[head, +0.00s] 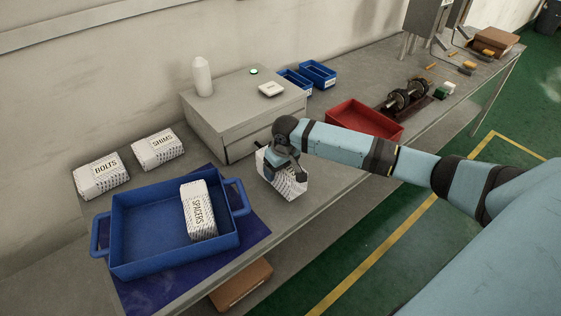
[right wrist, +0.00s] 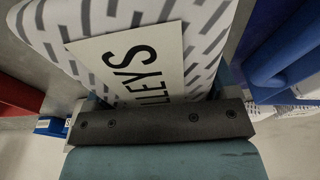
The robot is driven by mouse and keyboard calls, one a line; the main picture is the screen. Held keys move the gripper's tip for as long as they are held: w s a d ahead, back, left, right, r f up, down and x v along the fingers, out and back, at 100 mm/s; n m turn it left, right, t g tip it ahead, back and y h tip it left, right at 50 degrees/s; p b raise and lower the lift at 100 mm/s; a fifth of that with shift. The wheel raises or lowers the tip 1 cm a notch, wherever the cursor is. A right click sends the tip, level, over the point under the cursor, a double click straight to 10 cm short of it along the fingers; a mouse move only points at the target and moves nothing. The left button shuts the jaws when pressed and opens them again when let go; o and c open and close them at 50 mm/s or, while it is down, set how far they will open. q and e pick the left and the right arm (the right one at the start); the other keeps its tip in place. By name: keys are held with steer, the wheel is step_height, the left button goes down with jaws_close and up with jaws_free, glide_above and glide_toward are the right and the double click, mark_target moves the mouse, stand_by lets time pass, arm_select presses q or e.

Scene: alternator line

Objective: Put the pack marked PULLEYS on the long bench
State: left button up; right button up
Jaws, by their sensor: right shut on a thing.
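The PULLEYS pack (head: 289,184) is white with dark dashes. My right gripper (head: 283,165) is shut on it, at the bench's front edge to the right of the blue tray. In the right wrist view the pack (right wrist: 200,28) fills the top, and its label shows the letters "LLEYS". I cannot tell whether the pack touches the bench top. The long grey bench (head: 338,172) runs along the wall. My left gripper is not in view.
A blue tray (head: 118,262) holds the SPACERS pack (head: 198,211). The BOLTS pack (head: 101,177) and SHIMS pack (head: 157,148) stand behind it. A grey drawer box (head: 215,140) and a red bin (head: 362,119) are close to my right gripper.

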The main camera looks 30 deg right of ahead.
steer(key=shift+w+f, duration=0.1)
steer(key=shift+f, duration=1.7)
steer(key=o, duration=0.9)
steer(key=shift+f, duration=0.2)
steer(key=r, duration=0.4)
steer(key=s+r, duration=0.1)
steer(key=r, duration=0.3)
steer(key=s+r, duration=0.1)
steer(key=r, duration=0.3)
steer(key=shift+r, duration=0.1)
